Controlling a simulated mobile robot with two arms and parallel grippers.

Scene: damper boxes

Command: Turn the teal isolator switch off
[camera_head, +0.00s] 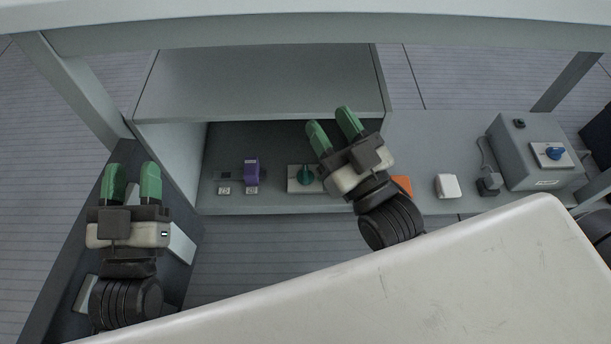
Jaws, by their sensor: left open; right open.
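The teal isolator switch (304,174) is a small rotary knob on a pale plate (294,186), set on the grey shelf under the cabinet. My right gripper (333,125) is open and empty. In the picture its fingers are just to the right of and above the teal knob, and its body hides the plate's right edge. I cannot tell how high it is above the shelf. My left gripper (132,181) is open and empty at the far left, well away from the switch.
A purple switch (252,170) is left of the teal one. To the right are an orange item (402,186), a white box (447,186) and a grey box (518,155) with a blue knob (555,153). A cabinet (260,85) overhangs the shelf's back. A white panel (480,260) fills the foreground.

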